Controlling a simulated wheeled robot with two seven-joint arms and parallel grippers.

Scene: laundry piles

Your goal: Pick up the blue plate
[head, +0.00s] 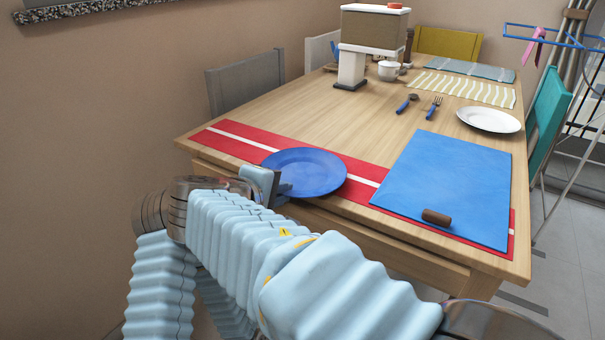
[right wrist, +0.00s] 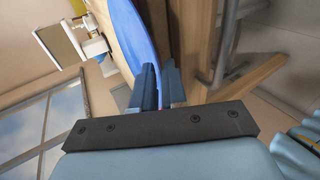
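The blue plate (head: 306,170) lies at the front edge of the wooden table, over a red mat with a white stripe. Its near rim reaches past the table edge. My right gripper (head: 272,188) is at the plate's near left rim. In the right wrist view, the plate (right wrist: 136,38) shows edge-on and its rim runs between the two close-set fingers (right wrist: 158,88), which appear shut on it. My arm hides part of the table front in the head view. My left gripper is not in view.
A blue placemat (head: 445,180) with a small brown cylinder (head: 436,217) lies to the right on the table (head: 350,120). A white plate (head: 490,120), a fork (head: 434,108) and a spoon (head: 406,104) lie farther back. A grey chair (head: 245,85) stands at the left.

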